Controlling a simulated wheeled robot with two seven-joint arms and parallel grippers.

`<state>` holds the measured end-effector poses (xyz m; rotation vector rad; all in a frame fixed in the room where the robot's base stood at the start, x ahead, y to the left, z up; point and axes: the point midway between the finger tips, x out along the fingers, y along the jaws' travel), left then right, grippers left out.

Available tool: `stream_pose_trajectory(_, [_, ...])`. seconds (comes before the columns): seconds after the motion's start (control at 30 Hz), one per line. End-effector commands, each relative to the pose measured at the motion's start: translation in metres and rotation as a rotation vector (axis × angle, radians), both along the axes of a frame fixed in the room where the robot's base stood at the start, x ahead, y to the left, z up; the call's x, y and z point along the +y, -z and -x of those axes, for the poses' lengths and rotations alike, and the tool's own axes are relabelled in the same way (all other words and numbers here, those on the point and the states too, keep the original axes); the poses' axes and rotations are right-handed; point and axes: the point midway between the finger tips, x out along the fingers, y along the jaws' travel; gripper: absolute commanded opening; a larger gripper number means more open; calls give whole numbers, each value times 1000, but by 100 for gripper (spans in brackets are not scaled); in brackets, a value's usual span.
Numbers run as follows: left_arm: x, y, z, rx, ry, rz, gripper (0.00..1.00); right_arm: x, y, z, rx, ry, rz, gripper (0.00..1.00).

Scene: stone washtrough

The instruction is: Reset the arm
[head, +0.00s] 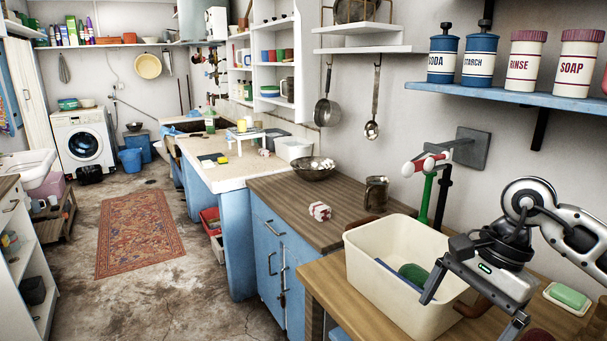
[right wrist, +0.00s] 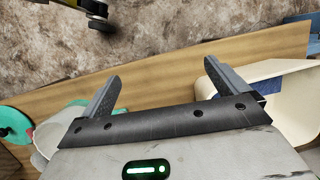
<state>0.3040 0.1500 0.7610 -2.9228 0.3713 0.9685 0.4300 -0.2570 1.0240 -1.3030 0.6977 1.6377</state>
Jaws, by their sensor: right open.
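My right arm (head: 575,228) reaches in from the right edge of the head view. Its gripper (head: 473,304) hangs over the front right of the cream basin (head: 375,270), above the wooden counter. The right wrist view shows the two fingers of this gripper (right wrist: 163,72) spread wide with nothing between them. Behind them are the edge of the wooden counter (right wrist: 160,77) and the brown floor. My left arm and gripper do not show in either view.
The basin holds a green thing (head: 413,273) and a blue one. A green soap bar (head: 568,296) lies right of my arm. A tap (head: 428,165) stands out from the wall behind the basin. A blue shelf (head: 510,95) with canisters hangs above. The floor at left is mostly open.

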Motion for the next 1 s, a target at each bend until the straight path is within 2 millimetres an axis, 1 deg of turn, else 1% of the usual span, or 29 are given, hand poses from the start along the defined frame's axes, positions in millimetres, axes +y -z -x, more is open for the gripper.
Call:
stream_pose_trajectory(0.03, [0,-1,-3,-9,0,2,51,16,9,3,18,5,-57,99])
stream_pose_trajectory(0.17, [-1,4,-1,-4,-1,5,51,62,25,14,83,45,-245,99])
stream_pose_trajectory(0.27, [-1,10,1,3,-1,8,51,109,35,28,181,111,-450,99])
stream_pose_trajectory(0.3, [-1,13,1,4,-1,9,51,132,37,36,247,158,-562,99])
stream_pose_trajectory(0.33, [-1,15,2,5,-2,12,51,150,37,43,312,206,-658,99])
stream_pose_trajectory(0.37, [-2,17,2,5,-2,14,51,169,35,49,392,265,-769,99])
stream_pose_trajectory(0.4, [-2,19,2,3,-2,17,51,189,29,55,512,359,-913,99])
stream_pose_trajectory(0.47, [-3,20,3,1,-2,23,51,209,18,57,703,512,-1109,99])
stream_pose_trajectory(0.5, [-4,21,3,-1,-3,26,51,216,12,55,837,621,-1223,99])
stream_pose_trajectory(0.57, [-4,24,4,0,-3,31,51,218,9,47,1057,800,-1383,99])
stream_pose_trajectory(0.63, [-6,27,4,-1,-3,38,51,208,17,33,1358,1049,-1555,99])
stream_pose_trajectory(0.67, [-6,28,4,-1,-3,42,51,201,27,26,1500,1168,-1619,99])
stream_pose_trajectory(0.7, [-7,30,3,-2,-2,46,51,188,45,19,1693,1333,-1694,99])
stream_pose_trajectory(0.77, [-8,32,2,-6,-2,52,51,168,83,13,1994,1592,-1775,99])
stream_pose_trajectory(0.8, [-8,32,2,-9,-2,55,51,155,111,15,-1934,-1555,1600,99])
stream_pose_trajectory(0.87, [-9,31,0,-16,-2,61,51,141,152,24,-1787,-1453,1340,99])
stream_pose_trajectory(0.9, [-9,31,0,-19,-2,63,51,134,178,34,-1696,-1388,1194,99])
stream_pose_trajectory(0.97, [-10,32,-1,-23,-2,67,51,126,212,52,-1569,-1298,1010,99])
stream_pose_trajectory(1.0, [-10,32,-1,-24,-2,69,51,123,232,65,-1494,-1243,908,99])
